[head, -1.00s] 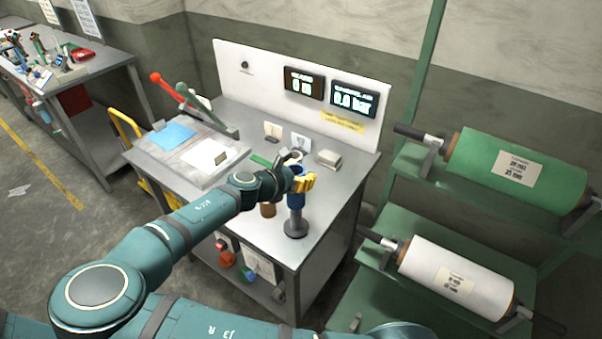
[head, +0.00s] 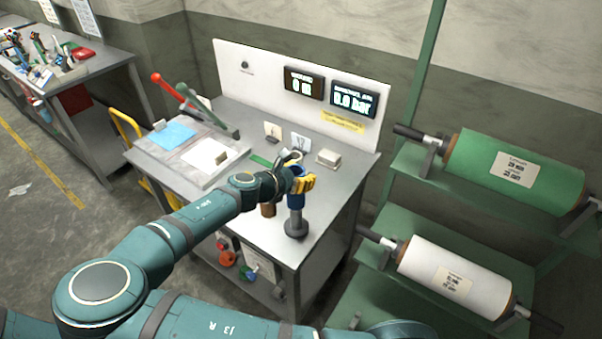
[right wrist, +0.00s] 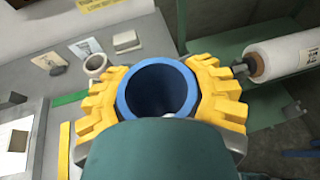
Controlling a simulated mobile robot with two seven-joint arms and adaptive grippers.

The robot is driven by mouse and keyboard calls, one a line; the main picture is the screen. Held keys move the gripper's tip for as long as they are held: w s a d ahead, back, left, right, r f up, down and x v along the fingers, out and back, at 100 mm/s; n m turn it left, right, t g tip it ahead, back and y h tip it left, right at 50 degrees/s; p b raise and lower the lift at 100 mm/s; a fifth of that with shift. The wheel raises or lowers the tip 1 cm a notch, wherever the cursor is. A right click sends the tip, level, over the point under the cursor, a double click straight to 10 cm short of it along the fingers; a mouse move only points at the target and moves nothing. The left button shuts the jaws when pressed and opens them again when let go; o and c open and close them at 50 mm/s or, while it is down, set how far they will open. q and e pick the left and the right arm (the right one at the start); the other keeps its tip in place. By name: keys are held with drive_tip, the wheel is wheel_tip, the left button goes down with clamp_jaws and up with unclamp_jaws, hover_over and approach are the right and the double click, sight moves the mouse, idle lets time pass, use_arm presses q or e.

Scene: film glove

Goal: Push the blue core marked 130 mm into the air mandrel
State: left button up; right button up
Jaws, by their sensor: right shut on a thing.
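I cannot tell how far the mandrel reaches inside. The core's 130 mm mark is not readable. My left gripper is not in view.
A brown core (head: 268,210) stands close left of the blue one. A pale core (right wrist: 97,64) stands behind it. Small cards and a grey block (head: 328,158) are farther back. Green (head: 515,170) and white (head: 456,277) film rolls sit on the rack at right.

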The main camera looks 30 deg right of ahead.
sight(301, 201)
drive_tip(key=shift+f+b, duration=2.6)
drive_tip(key=shift+f, duration=2.85)
drive_tip(key=o, duration=1.4)
drive_tip(key=v, duration=1.2)
